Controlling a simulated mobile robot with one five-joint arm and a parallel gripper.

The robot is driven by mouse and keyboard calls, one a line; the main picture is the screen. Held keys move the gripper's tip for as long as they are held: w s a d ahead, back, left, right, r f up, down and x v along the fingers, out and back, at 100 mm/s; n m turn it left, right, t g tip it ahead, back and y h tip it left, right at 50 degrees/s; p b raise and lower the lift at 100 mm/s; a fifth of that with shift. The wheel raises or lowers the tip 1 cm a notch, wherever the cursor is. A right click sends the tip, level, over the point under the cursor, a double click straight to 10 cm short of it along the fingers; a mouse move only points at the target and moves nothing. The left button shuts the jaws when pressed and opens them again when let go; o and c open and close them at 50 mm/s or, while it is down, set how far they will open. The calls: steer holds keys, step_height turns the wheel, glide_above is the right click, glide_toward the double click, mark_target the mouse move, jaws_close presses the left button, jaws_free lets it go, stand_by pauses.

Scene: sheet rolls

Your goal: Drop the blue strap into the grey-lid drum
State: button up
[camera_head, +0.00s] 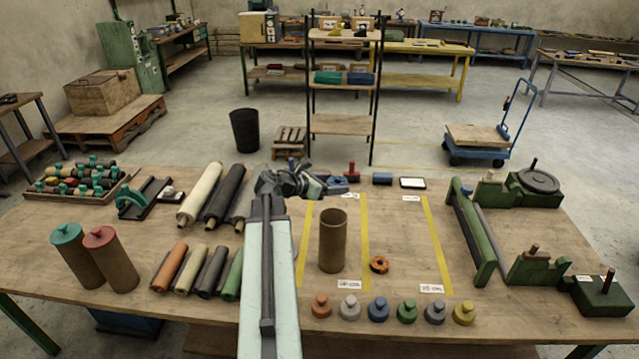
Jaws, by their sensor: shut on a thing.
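My gripper (318,186) is above the middle of the table, pointing away and to the right, and shut. A small blue piece (338,185) shows at its fingertips and looks like the blue strap, though its shape is hard to make out. An open brown drum (332,242) stands upright without a lid, between the yellow lines, nearer than the gripper and to its right. A grey lid (435,312) lies in the row of knobbed lids at the table's front. No drum wears a grey lid in this view. My arm hides the table below the gripper.
Teal-lidded (78,255) and red-lidded (112,262) drums stand at left. Several rolls (205,270) lie left of my arm. A green frame (472,238) stands at right.

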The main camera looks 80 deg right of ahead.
step_height(320, 180, down, 6)
steer(key=b, duration=0.6)
steer(key=o, duration=1.5)
steer(key=p+v, duration=0.3)
steer(key=v, duration=0.5)
steer(key=shift+s, duration=0.1)
